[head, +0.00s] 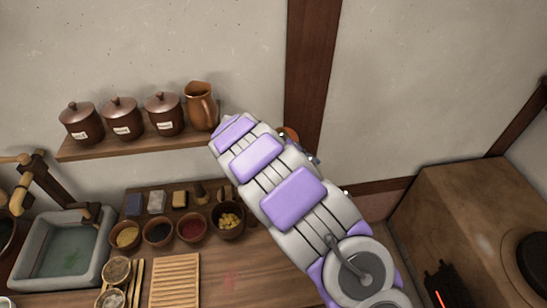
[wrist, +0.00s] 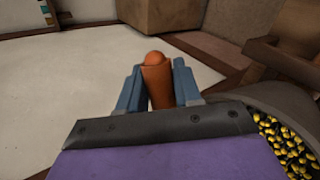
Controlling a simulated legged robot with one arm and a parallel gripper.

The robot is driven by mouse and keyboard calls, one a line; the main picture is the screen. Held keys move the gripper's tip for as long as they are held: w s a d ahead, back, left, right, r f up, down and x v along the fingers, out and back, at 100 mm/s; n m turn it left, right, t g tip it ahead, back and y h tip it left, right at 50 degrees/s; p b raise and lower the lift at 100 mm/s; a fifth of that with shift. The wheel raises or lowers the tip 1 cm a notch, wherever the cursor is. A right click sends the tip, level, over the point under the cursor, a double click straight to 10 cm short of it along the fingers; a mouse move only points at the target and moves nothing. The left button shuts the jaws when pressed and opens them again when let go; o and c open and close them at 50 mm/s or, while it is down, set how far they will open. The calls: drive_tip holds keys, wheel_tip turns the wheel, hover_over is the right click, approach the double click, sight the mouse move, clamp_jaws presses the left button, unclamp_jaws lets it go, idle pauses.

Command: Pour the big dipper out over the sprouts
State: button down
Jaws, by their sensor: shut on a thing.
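My gripper (wrist: 158,72) is shut on an orange-brown, rounded piece (wrist: 157,88), which stands between its two blue-grey fingers in the wrist view. It looks like a handle of the big dipper, but the rest of it is hidden. In the head view my arm covers most of the gripper; a bit of orange-brown (head: 291,133) shows past it. A wide grey-brown vessel with yellow and black bits (wrist: 285,145) is close at the right of the wrist view. I cannot tell whether these bits are the sprouts or the dipper's load.
The counter (head: 215,272) holds small bowls, including one of yellow lumps (head: 229,219), and a slatted board (head: 175,281). A stone basin (head: 101,250) of water is at left. Lidded jars and a jug (head: 201,107) stand on a shelf. A brown block-like unit (head: 450,225) is at right.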

drive_tip(key=shift+w+d+f+g+y+p, duration=0.15)
drive_tip(key=shift+g+y+p, duration=0.45)
drive_tip(key=shift+p, duration=1.1)
drive_tip(key=p, duration=0.2)
drive_tip(key=r+y+p, duration=0.1)
drive_tip(key=p, duration=0.1)
drive_tip(key=shift+w+d+n+g+y, duration=0.2)
drive_tip(key=shift+n+g+y, duration=0.1)
drive_tip(key=shift+n+g, duration=0.1)
drive_tip(key=y+p, duration=0.1)
drive_tip(key=p, duration=0.2)
drive_tip(key=shift+w+d+r+g, duration=0.25)
drive_tip(key=shift+w+r+g, duration=0.05)
drive_tip(key=shift+g, duration=0.1)
drive_tip(key=w+d+f+n+g+y+p, duration=0.1)
drive_tip(key=w+d+f+g+y+p, duration=0.2)
drive_tip(key=w+d+y+p, duration=0.1)
drive_tip(key=d+p, duration=0.1)
drive_tip(key=p, duration=0.1)
drive_tip(key=shift+g+y+p, duration=0.3)
drive_tip(key=shift+y+p, duration=0.05)
drive_tip(key=shift+y, duration=0.05)
drive_tip(key=shift+w+d+f+n+g+y+b, duration=0.2)
drive_tip(key=shift+d+y+b, duration=0.1)
drive_tip(key=shift+d, duration=0.1)
drive_tip(key=shift+w+d+f+n+g+y+b, duration=0.1)
drive_tip(key=shift+d+f+g+y+b, duration=0.1)
drive_tip(key=shift+d+b, duration=0.15)
drive_tip(key=shift+r, duration=0.2)
idle(1.3)
